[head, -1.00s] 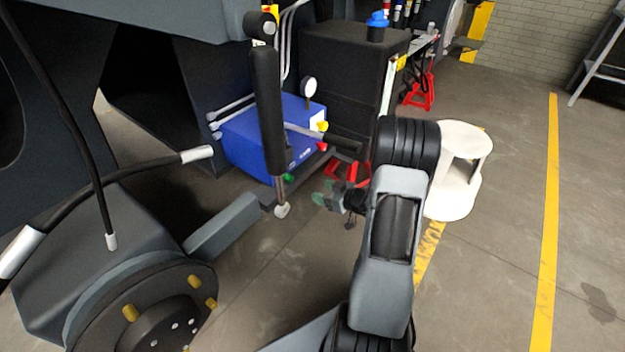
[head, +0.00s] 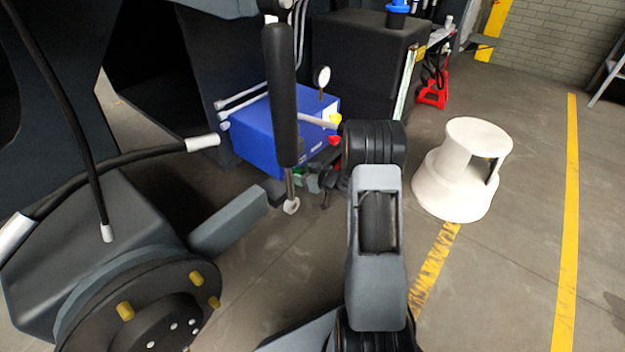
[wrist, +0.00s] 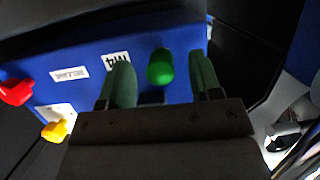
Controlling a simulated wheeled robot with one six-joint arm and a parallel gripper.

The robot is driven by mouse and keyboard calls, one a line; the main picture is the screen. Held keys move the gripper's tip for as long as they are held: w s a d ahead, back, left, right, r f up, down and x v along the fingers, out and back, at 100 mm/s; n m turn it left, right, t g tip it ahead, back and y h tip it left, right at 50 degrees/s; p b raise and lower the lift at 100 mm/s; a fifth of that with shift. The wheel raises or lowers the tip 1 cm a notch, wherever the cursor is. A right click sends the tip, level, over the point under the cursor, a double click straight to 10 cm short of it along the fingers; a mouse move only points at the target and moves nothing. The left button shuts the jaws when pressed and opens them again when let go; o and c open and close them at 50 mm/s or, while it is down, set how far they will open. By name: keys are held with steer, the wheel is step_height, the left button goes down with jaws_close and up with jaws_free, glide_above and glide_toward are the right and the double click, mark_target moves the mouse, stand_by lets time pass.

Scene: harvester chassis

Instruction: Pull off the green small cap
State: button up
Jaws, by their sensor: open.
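The green small cap (wrist: 160,67) sits on the face of the blue box (wrist: 190,38), beside a white label. In the wrist view my gripper (wrist: 162,82) is open, with one green finger on each side of the cap and visible gaps to both. I cannot tell how far the fingertips reach past the cap in depth. In the head view the blue box (head: 262,137) is behind a black cylinder, and my gripper (head: 308,178) is at its lower right corner, largely hidden by the cylinder and my arm. The cap cannot be made out clearly there.
A red cap (wrist: 15,91) and a yellow cap (wrist: 55,131) are on the same box. The black cylinder (head: 281,95) hangs close in front of the box. A pressure gauge (head: 321,76) stands above it.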

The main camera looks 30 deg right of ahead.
steer(key=shift+w+a+f, duration=0.2)
steer(key=shift+w+a, duration=0.05)
steer(key=shift+w, duration=0.35)
steer(key=shift+c, duration=0.3)
jaws_close()
steer(key=shift+s+d, duration=0.1)
steer(key=shift+s, duration=0.1)
stand_by(0.5)
steer(key=s, duration=0.1)
steer(key=s+d+p, duration=0.1)
steer(key=s, duration=0.1)
steer(key=shift+s+d, duration=0.15)
steer(key=shift+d, duration=0.05)
stand_by(0.4)
